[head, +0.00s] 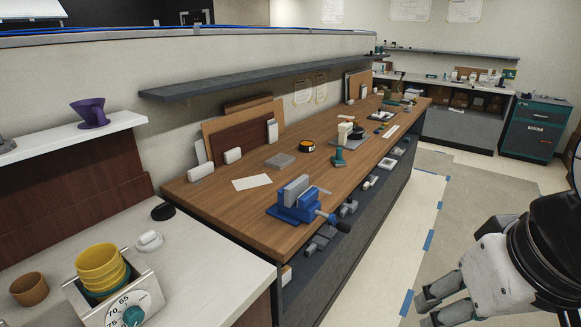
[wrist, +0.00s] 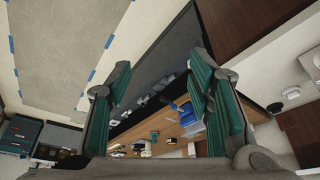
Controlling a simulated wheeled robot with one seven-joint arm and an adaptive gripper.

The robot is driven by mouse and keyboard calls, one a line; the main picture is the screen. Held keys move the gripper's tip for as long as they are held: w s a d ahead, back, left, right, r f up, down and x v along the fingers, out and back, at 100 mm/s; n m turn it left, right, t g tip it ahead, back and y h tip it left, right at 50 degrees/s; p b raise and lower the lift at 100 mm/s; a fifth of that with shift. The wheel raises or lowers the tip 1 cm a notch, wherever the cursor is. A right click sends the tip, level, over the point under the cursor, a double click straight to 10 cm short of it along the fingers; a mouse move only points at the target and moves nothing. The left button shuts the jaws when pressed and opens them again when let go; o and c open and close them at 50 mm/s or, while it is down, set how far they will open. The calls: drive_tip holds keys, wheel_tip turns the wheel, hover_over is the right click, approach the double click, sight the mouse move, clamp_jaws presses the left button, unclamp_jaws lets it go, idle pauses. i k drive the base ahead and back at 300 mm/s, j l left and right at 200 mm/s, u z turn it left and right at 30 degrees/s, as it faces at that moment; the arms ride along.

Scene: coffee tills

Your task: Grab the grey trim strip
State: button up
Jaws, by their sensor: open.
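A thin grey strip (head: 321,190), which looks like the trim strip, lies by the right side of the blue vise (head: 297,203) on the wooden workbench (head: 228,209). I cannot tell whether the vise holds it. My gripper (head: 433,306) is at the lower right of the head view, over the floor and well apart from the bench. In the wrist view its two green-padded fingers (wrist: 157,88) are spread with nothing between them. The blue vise also shows there, partly behind the right finger. I cannot make out the strip in the wrist view.
Bench items include a black-and-yellow roll (head: 307,146), a grey block (head: 280,161) and a white sheet (head: 251,182). A lower shelf holds several grey parts. A white counter (head: 200,270) with yellow cups (head: 100,265) stands at left. The floor (head: 395,230) right of the bench is clear.

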sight(292, 191)
drive_tip(key=i+l, duration=0.2)
drive_tip(key=i, duration=0.25)
drive_tip(key=i+l+u, duration=0.1)
drive_tip(key=i, duration=0.3)
drive_tip(key=i+l, duration=0.3)
drive_tip(key=i+l+u, duration=0.1)
drive_tip(key=i+l, duration=0.15)
drive_tip(key=i, duration=0.3)
